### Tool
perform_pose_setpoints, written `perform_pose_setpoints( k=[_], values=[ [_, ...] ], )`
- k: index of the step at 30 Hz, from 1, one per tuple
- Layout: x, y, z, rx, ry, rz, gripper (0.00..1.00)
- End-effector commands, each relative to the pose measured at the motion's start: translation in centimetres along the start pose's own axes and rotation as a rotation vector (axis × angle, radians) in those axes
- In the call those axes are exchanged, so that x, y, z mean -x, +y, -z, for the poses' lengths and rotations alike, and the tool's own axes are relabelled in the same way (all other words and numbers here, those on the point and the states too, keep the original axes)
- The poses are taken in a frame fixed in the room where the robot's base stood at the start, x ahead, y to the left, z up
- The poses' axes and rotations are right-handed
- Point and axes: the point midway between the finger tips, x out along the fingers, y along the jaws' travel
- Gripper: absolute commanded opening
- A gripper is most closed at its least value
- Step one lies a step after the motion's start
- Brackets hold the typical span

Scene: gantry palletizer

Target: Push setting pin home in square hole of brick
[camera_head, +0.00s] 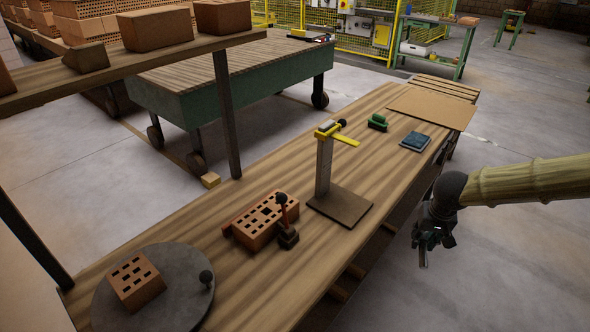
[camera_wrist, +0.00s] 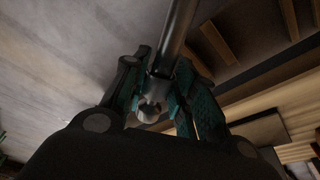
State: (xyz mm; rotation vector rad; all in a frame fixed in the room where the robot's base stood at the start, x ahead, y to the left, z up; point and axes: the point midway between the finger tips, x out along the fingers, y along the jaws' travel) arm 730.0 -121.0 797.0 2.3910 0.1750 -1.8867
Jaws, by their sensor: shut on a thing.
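My gripper (camera_head: 432,240) hangs off the right side of the wooden bench, in the air over the floor. In the wrist view its fingers (camera_wrist: 166,92) are closed around a smooth grey metal rod, the setting pin (camera_wrist: 180,32), which runs out past the fingers to the top edge. In the head view the pin is too small to make out clearly. One perforated brick (camera_head: 262,220) lies on the bench beside a black ball-topped lever (camera_head: 284,220). Another perforated brick (camera_head: 136,282) sits on a round grey turntable (camera_head: 178,308). Both are well left of my gripper and apart from the pin.
An upright gauge stand (camera_head: 324,165) with a yellow arm rises from the bench (camera_head: 240,305) between the bricks and my gripper. A green block (camera_head: 377,122) and a blue pad (camera_head: 415,141) lie farther back. A raised brick shelf (camera_head: 110,75) overhangs the left.

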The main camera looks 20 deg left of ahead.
Motion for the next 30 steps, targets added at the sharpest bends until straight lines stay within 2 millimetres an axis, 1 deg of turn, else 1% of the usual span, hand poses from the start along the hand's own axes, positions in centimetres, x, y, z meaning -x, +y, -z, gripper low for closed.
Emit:
perform_pose_setpoints(
  k=[1,6,12,21,30],
  values=[
    [-0.1,-1.3,1.1,0.028,0.043,0.006,0.00],
    [0.3,-4.6,3.9,0.095,0.176,0.029,0.00],
    [1.0,-8.3,6.1,0.161,0.309,0.062,0.00],
    [2.4,-13.4,8.0,0.249,0.483,0.126,0.00],
    [4.4,-18.6,9.1,0.334,0.651,0.211,0.00]
  ],
)
